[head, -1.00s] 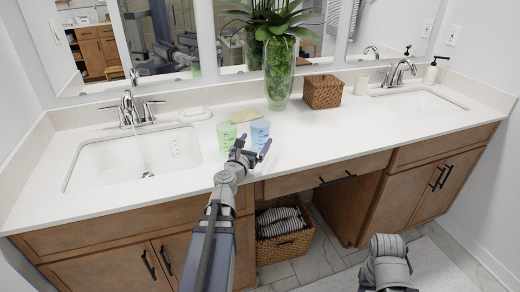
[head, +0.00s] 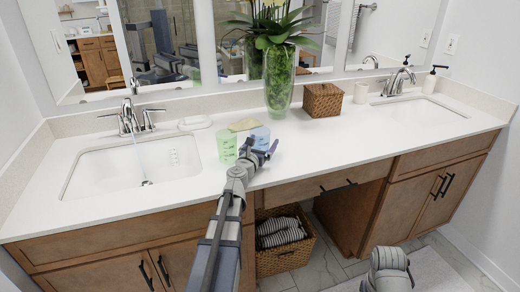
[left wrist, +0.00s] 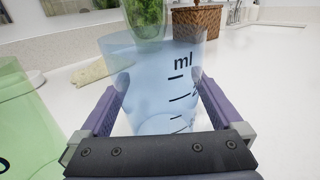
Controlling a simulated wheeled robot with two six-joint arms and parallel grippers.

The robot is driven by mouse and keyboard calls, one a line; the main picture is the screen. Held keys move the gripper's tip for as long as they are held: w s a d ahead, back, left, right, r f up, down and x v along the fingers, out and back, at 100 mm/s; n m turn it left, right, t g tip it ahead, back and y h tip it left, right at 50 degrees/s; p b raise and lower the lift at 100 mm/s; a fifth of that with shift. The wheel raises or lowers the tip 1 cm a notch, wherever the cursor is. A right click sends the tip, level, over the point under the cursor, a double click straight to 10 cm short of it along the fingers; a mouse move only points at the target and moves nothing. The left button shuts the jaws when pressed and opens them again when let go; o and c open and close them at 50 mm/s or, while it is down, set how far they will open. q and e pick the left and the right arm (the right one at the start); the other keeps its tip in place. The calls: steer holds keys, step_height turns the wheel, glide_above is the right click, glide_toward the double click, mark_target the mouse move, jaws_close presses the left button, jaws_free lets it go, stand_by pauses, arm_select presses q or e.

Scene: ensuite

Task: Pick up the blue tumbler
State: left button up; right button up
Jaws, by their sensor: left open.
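The blue tumbler (head: 261,132) stands upright on the white counter, partly hidden behind my left gripper (head: 259,151) in the head view. In the left wrist view the translucent blue tumbler (left wrist: 165,95) has dark "ml" markings and fills the space ahead of the jaws. My left gripper (left wrist: 163,95) is open, with one purple finger on each side of the tumbler's lower part. I cannot tell whether either finger touches it. My right gripper is not in view; only a grey part of my right arm shows at the bottom of the head view.
A green tumbler (head: 227,144) stands close left of the blue one. A yellowish cloth (head: 243,125) lies behind them. A glass vase with a plant (head: 279,85) and a wicker box (head: 323,100) stand farther back. The counter (head: 350,135) to the right is clear.

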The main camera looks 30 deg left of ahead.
arm_select(q)
steer(key=shift+c, duration=0.4)
steer(key=c, duration=1.1)
steer(key=shift+r, duration=0.1)
